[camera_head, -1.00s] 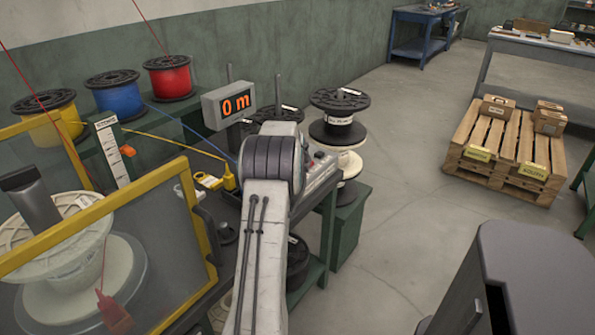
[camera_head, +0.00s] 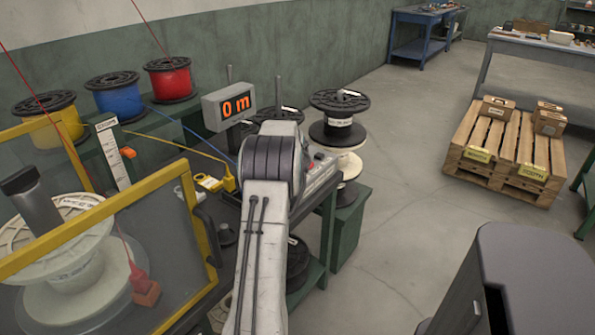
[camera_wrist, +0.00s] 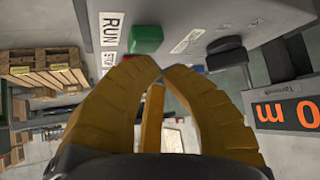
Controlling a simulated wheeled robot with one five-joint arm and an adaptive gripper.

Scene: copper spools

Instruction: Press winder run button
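The green run button (camera_wrist: 147,39) stands out from a grey panel in the wrist view, beside a label reading RUN (camera_wrist: 110,32). A bit of a red button (camera_wrist: 130,57) shows below it, partly behind a finger. My gripper (camera_wrist: 160,66) has yellow fingers brought together at the tips with nothing held. The tips are just below the green button in the picture; whether they touch it I cannot tell. In the head view my arm hides the gripper and most of the control panel (camera_head: 322,172). The orange display (camera_head: 236,105) reads 0 m.
A yellow-framed guard (camera_head: 110,205) stands at left over a pale spool (camera_head: 75,265). Yellow, blue (camera_head: 117,95) and red spools sit behind. Black spools (camera_head: 338,125) are stacked right of the panel. A pallet (camera_head: 510,150) stands at right; floor between is clear.

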